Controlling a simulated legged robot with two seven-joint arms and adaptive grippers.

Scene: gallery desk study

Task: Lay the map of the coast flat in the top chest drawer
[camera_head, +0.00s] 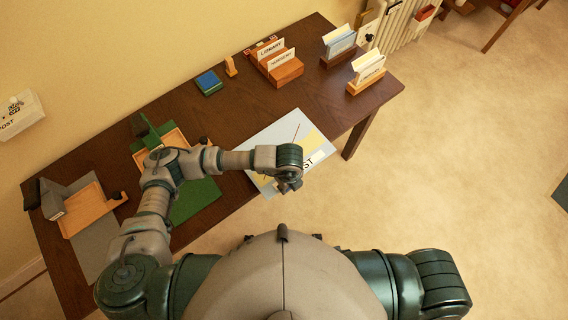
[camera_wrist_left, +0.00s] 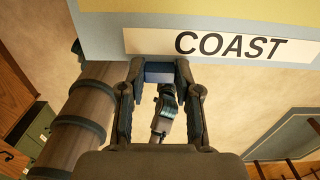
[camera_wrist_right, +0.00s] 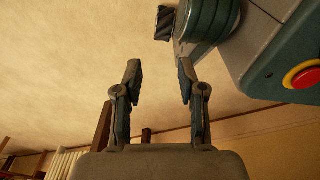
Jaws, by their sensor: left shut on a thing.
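The map of the coast (camera_head: 262,152) is a flat pale-blue and yellow sheet. In the head view it overlaps the desk's front edge; I cannot tell whether it touches the desk. My left gripper (camera_head: 291,182) is at its near edge. In the left wrist view the map (camera_wrist_left: 200,14) carries a label reading COAST, and my left gripper (camera_wrist_left: 160,72) is shut on a dark blue tab at its edge. My right gripper (camera_wrist_right: 158,78) is open and empty in the right wrist view, pointing over bare floor. No open drawer is clearly visible.
The brown desk (camera_head: 230,115) holds card racks (camera_head: 280,68), a blue pad (camera_head: 209,82), a green mat (camera_head: 197,202) and an orange tray (camera_head: 92,210). Wooden and green furniture fronts (camera_wrist_left: 35,137) show at the left wrist view's left edge. The floor (camera_head: 470,170) right of the desk is clear.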

